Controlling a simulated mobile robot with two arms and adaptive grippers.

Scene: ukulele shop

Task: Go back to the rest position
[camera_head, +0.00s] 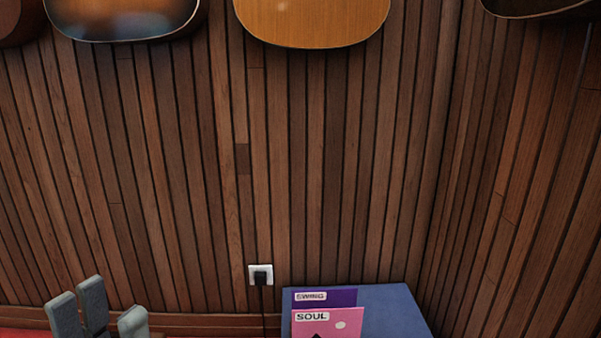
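My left gripper (100,303) shows at the bottom left corner. Its grey fingers point up and stand apart, with nothing visible between them. Its lower part and arm are cut off by the frame edge. My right gripper is not in view.
A slatted wood wall (300,160) fills most of the view, with a corner at the right. Guitar-like bodies (312,20) hang along the top. A socket with a black plug (261,275) is low on the wall. A blue box (385,305) with SWING (340,296) and SOUL (345,322) sleeves stands bottom right.

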